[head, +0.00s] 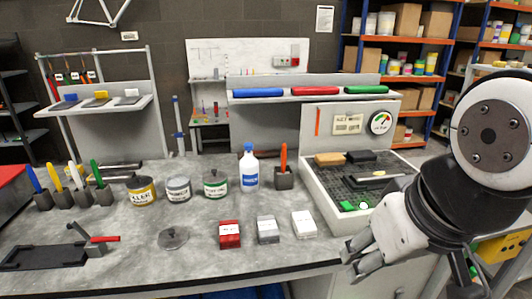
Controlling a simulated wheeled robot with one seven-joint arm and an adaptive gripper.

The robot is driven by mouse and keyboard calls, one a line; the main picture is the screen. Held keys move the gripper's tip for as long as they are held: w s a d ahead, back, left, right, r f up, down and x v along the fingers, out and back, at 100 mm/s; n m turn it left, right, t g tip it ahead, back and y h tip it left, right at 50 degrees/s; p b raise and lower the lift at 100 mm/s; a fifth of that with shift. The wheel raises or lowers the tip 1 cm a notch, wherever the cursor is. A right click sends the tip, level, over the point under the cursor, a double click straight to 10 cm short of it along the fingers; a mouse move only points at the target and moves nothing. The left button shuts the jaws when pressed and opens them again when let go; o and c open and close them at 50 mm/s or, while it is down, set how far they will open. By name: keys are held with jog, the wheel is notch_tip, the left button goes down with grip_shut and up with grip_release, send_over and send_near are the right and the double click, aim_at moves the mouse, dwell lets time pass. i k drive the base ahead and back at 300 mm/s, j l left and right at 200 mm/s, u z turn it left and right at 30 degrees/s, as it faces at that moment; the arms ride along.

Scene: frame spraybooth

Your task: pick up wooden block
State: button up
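A tan block that looks like wood (329,158) lies at the back left of the grey-rimmed tray with a dark grid floor (323,208), on the right of the workbench. A black block (361,156) lies just right of it. My gripper (354,260) is at the lower right, by the front edge of the bench, in front of the tray and well apart from the tan block. Its fingers look spread and nothing shows between them. My arm hides the tray's front right part.
Red (230,234), grey (268,230) and white (303,223) boxes stand left of my gripper. Green pieces (352,205) and a light-coloured tool (372,176) lie in the tray.

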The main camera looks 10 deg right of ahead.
aim_at(335, 160)
jog(key=i+l+z, duration=0.1)
jog(key=i+z, duration=0.3)
jog(key=i, duration=0.55)
